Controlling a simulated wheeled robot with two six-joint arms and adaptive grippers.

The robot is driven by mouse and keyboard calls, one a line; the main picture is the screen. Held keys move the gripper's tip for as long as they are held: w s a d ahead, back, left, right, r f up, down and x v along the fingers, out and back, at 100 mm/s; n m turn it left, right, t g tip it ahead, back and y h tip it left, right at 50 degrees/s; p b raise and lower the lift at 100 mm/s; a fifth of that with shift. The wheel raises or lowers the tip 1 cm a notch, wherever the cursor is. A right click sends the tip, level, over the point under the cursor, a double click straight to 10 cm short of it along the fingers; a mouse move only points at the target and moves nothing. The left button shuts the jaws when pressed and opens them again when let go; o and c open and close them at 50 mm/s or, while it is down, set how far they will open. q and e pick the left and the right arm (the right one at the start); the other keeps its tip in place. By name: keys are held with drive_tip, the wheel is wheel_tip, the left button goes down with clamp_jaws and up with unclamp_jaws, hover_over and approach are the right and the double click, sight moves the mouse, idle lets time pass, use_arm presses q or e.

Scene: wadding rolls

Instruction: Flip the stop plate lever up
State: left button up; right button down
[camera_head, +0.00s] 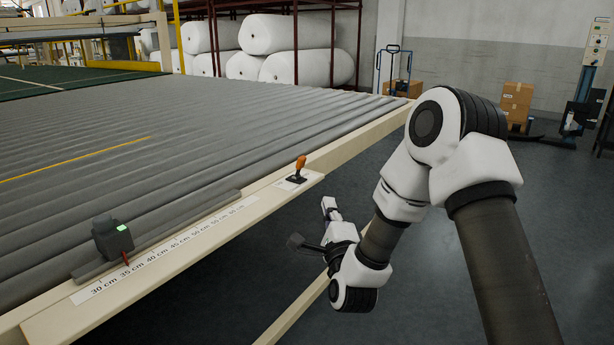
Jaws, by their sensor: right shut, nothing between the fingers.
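The lever (300,168) has an orange handle on a small black base. It is fixed to the cream side rail at the right end of the printed scale, and its handle stands up from the base with a slight lean. My right gripper (329,207) is outside the rail, below and to the right of the lever. It is shut and empty, and a clear gap separates it from the lever. My left gripper is out of view.
The cream rail (188,262) carries a centimetre scale. A dark block with a green light (112,240) stands beside the scale, near a long grey bar (190,231). The grey roller bed (180,130) fills the left. Open floor (440,270) lies right of the rail.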

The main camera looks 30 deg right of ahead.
sight(299, 168)
drive_tip(key=w+a+p+x, duration=0.1)
drive_tip(key=a+x, duration=0.1)
drive_tip(key=x, duration=1)
drive_tip(key=shift+w+r, duration=0.3)
drive_tip(key=shift+r, duration=0.15)
drive_tip(key=shift+a+r+p, duration=0.15)
drive_tip(key=shift+a+p, duration=0.1)
drive_tip(key=shift+p, duration=0.05)
